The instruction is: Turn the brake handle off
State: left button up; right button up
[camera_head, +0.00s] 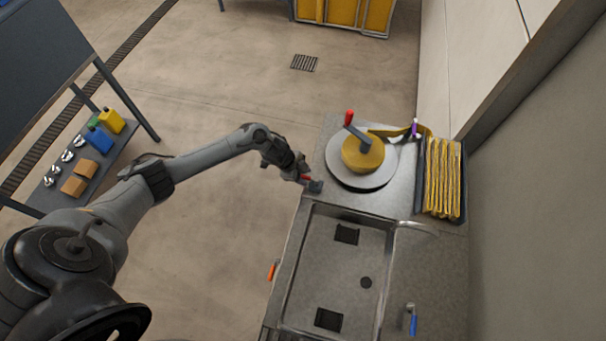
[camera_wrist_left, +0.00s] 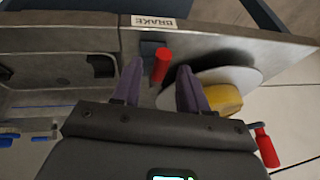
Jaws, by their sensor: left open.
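The red brake handle (camera_wrist_left: 161,66) sticks out of a dark block beside a plate lettered BRAKE (camera_wrist_left: 153,22) in the left wrist view. In the head view, the handle (camera_head: 306,178) shows small at the bench's left edge, by the wheel, partly hidden by my gripper. My left gripper (camera_wrist_left: 160,72) is open, its two purple fingers apart with the red handle between their tips. I cannot tell whether either finger touches it. In the head view the left gripper (camera_head: 300,171) is right at the handle. My right gripper is not in view.
A round wheel (camera_head: 341,174) with yellow hose and a red-knobbed crank (camera_head: 349,118) stands close by on the bench. A sunken steel basin (camera_head: 340,255) lies nearer. Folded yellow hose (camera_head: 440,178) is at the right. A shelf with cans (camera_head: 98,139) stands left; the floor between is clear.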

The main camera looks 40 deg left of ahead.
pick_arm(q)
grip_shut()
dwell(0.5)
